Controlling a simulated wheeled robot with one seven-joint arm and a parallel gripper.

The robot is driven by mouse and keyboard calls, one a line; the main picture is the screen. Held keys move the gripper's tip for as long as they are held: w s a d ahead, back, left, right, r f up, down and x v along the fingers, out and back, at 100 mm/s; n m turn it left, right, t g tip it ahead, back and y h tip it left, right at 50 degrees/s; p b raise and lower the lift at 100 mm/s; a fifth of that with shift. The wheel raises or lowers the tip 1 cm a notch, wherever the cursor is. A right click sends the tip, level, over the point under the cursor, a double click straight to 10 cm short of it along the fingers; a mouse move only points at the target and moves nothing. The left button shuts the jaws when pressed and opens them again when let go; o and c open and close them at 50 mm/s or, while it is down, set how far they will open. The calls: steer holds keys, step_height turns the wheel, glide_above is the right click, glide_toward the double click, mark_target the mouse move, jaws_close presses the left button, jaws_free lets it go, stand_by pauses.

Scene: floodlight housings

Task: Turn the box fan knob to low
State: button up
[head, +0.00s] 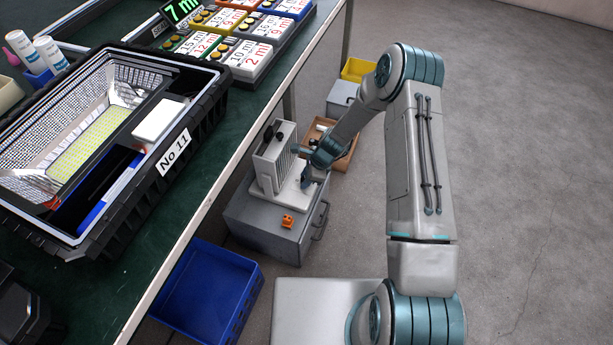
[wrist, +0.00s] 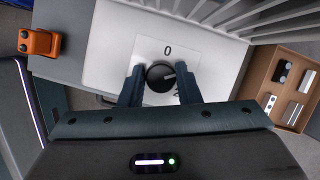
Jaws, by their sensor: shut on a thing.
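The box fan (head: 272,160) stands on a grey cabinet below the green table in the head view. Its pale base and the slats of its grille (wrist: 262,16) show in the wrist view. The round black knob (wrist: 158,77) sits on the base, below a printed 0. A light pointer line on the knob points roughly to the right of the picture. My gripper (wrist: 161,86) is shut on the knob, with one dark finger on each side. In the head view my gripper (head: 306,180) is at the fan's base, and the knob is hidden.
An orange part (head: 287,221) lies on the grey cabinet (head: 262,233). An open brown box (wrist: 264,91) with small parts is beside the fan. A blue bin (head: 207,290) stands nearer, below the table edge (head: 225,165). The floor (head: 530,200) to the right is clear.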

steer(key=shift+d, duration=0.15)
stand_by(0.4)
steer(key=o, duration=1)
steer(key=p+v, duration=0.2)
steer(key=v, duration=0.5)
steer(key=p+v, duration=0.2)
steer(key=v, duration=0.4)
steer(key=shift+s+r, duration=0.25)
steer(key=shift+r, duration=0.1)
